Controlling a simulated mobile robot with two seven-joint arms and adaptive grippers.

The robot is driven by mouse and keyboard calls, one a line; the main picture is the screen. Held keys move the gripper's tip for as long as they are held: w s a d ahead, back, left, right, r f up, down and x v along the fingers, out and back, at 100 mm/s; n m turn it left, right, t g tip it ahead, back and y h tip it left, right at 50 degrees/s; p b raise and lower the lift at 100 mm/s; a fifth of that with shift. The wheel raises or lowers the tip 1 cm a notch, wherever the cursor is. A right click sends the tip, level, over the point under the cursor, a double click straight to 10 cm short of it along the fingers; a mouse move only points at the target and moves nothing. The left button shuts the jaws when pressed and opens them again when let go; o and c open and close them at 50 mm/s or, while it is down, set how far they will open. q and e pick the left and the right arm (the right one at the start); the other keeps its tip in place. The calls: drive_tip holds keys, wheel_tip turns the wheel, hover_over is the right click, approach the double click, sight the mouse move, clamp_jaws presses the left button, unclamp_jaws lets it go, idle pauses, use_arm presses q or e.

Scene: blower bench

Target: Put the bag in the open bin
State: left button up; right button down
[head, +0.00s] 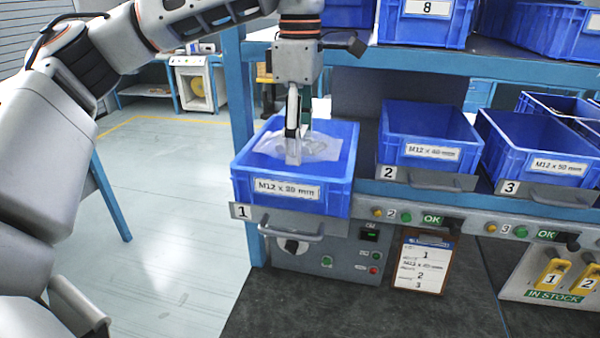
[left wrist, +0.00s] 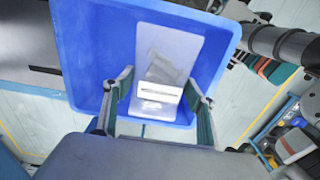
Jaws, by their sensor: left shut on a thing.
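My left gripper (head: 293,155) points down into the bin and is shut on the bag. In the left wrist view the bag (left wrist: 168,55), with a white label, shows between the fingers of the gripper (left wrist: 155,88), inside the blue bin (left wrist: 85,50). Whether the bag touches the bin floor is hard to tell. My right gripper is not in view.
Blue bins 2 (head: 420,130) and 3 (head: 535,145) stand to the right on the same shelf. An upper shelf (head: 390,58) with more bins runs above them. A blue post (head: 238,100) stands beside bin 1. A clipboard (head: 423,262) hangs below. Floor at the left is clear.

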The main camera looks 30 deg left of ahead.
sight(299, 131)
use_arm(q)
drive_tip(key=shift+f, duration=3.6)
drive_tip(key=shift+f, duration=0.15)
drive_tip(key=o, duration=1.5)
drive_tip(key=shift+c, duration=0.2)
wheel_tip(299, 131, up, 12)
drive_tip(key=shift+r, duration=0.15)
